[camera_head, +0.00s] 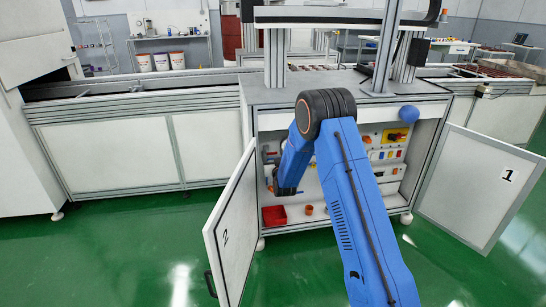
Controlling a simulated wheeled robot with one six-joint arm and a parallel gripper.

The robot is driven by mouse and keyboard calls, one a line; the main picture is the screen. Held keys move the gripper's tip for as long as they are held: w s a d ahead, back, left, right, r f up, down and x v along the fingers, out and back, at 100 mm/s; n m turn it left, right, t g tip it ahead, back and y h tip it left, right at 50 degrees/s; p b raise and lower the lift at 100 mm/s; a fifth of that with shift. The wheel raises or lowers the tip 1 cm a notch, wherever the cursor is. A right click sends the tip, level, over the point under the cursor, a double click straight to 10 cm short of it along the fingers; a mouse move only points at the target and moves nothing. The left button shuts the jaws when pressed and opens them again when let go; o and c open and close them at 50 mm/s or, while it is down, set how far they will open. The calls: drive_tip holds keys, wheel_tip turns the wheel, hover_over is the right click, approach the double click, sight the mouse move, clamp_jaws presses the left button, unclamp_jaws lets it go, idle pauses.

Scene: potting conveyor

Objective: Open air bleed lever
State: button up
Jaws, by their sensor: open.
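An open cabinet stands under the machine, with a panel of small fittings inside. My gripper (284,189) is at the end of the blue arm, low in the left part of the cabinet, pointing down. It shows small and dark; it is open, and I see nothing held in it. Small orange and blue fittings (270,156) sit on the left of the panel, just above and left of the gripper. I cannot tell which fitting is the air bleed lever. My arm hides the middle of the panel.
Door 2 (232,232) stands open at the left of my arm, and door 1 (478,187) stands open at the right. A red bin (274,215) lies on the cabinet floor. A yellow switch plate (395,136) is at upper right. The green floor is clear in front.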

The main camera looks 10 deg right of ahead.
drive_tip(key=shift+c, duration=0.3)
drive_tip(key=c, duration=1)
drive_tip(key=shift+n, duration=0.4)
drive_tip(key=shift+a+r+n, duration=0.2)
drive_tip(key=shift+a+n, duration=0.3)
drive_tip(key=shift+n, duration=2.35)
drive_tip(key=shift+a+r+n, duration=0.25)
drive_tip(key=shift+a+n, duration=0.2)
drive_tip(key=shift+n, duration=2.45)
drive_tip(key=shift+a+r+n, duration=0.2)
drive_tip(key=shift+a+n, duration=0.3)
drive_tip(key=shift+n, duration=2.35)
